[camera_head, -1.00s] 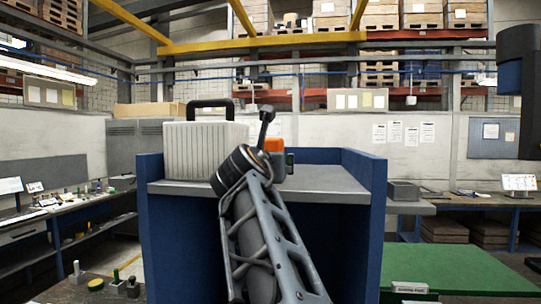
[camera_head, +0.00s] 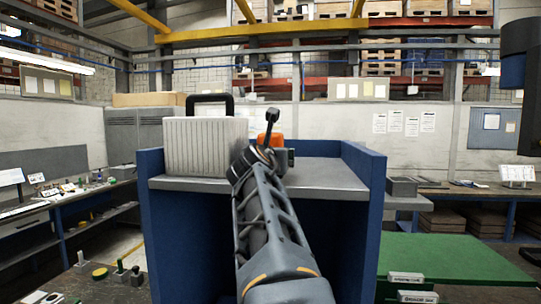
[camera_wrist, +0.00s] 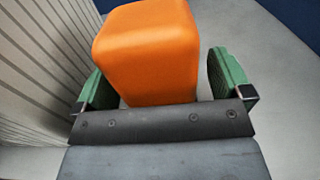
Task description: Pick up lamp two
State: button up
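An orange block-shaped thing with rounded edges (camera_head: 270,139), perhaps lamp two, is on the grey top of the blue stand (camera_head: 330,180). No label on it shows. In the wrist view the orange block (camera_wrist: 146,50) fills the upper middle. My gripper (camera_wrist: 165,82) is open, with one green-padded finger on each side of the block's near end. The left finger is close to the block; a clear gap shows at the right finger. In the head view my arm hides much of the gripper (camera_head: 266,158) and the block's lower part.
A white ribbed case with a black handle (camera_head: 204,147) stands just left of the block; its ribbed side (camera_wrist: 45,70) is close to my left finger. Blue walls (camera_head: 365,180) edge the stand. A green table (camera_head: 450,265) is at lower right. Bare grey surface lies right of the block.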

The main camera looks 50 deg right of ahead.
jog(key=c, duration=1)
jog(key=shift+r, duration=0.1)
